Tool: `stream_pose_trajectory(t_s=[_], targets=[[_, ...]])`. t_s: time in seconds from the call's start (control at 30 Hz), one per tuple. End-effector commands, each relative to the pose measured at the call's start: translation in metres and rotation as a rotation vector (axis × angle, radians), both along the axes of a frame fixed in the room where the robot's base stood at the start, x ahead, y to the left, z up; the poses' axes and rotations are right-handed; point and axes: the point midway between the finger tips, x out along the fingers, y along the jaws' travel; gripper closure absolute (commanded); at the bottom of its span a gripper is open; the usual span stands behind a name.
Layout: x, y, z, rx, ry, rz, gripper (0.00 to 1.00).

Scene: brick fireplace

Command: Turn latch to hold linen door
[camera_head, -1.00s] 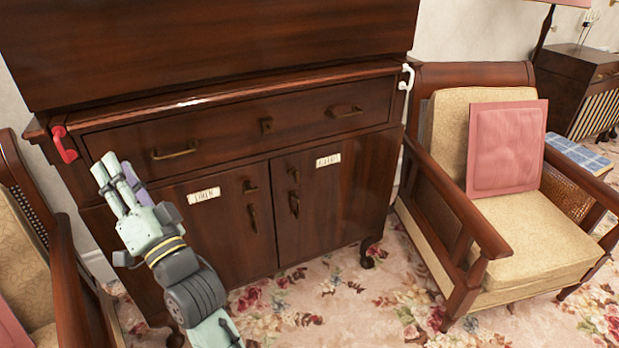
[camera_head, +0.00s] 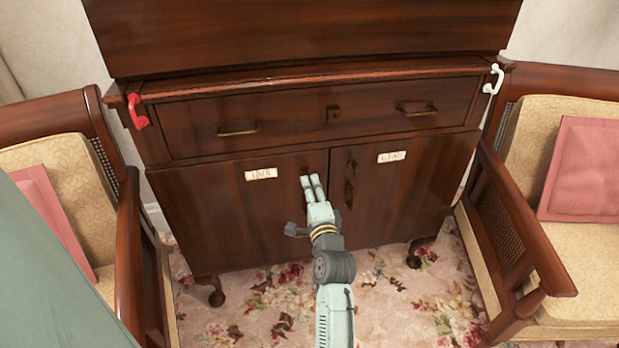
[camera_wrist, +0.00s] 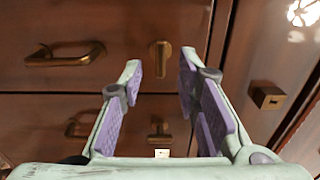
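The dark wooden cabinet has two lower doors. The left door (camera_head: 225,215) bears a small white label (camera_head: 261,174) that looks like "linen". My gripper (camera_head: 312,181) is in front of that door's upper right corner, and its fingers hide most of the latch and handle there. The wrist view looks turned sideways. In it, the left door's brass latch (camera_wrist: 160,58) shows between and beyond my open, purple-padded fingertips (camera_wrist: 159,68), with the brass handle (camera_wrist: 65,54) to its left. The right door's latch (camera_wrist: 160,131) shows lower down. Contact cannot be told.
A drawer (camera_head: 320,120) with two brass pulls lies above the doors. A red hook (camera_head: 137,112) and a white hook (camera_head: 493,80) are at the cabinet's sides. Armchairs stand left (camera_head: 128,255) and right (camera_head: 515,250). Flowered carpet lies in front.

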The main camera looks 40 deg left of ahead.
Motion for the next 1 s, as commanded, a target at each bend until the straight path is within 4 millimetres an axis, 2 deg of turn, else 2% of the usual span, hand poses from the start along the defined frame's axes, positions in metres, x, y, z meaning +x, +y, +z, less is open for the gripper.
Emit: stream_pose_trajectory(t_s=[0.1, 0.23, 0.6, 1.0], targets=[[0.013, 0.015, 0.002, 0.002, -0.001, 0.000, 0.70], [0.021, 0.025, 0.001, 0.001, -0.001, 0.000, 0.70], [0.025, 0.029, 0.000, -0.001, -0.001, 0.000, 0.70], [0.025, 0.029, 0.000, 0.000, -0.001, 0.000, 0.96]])
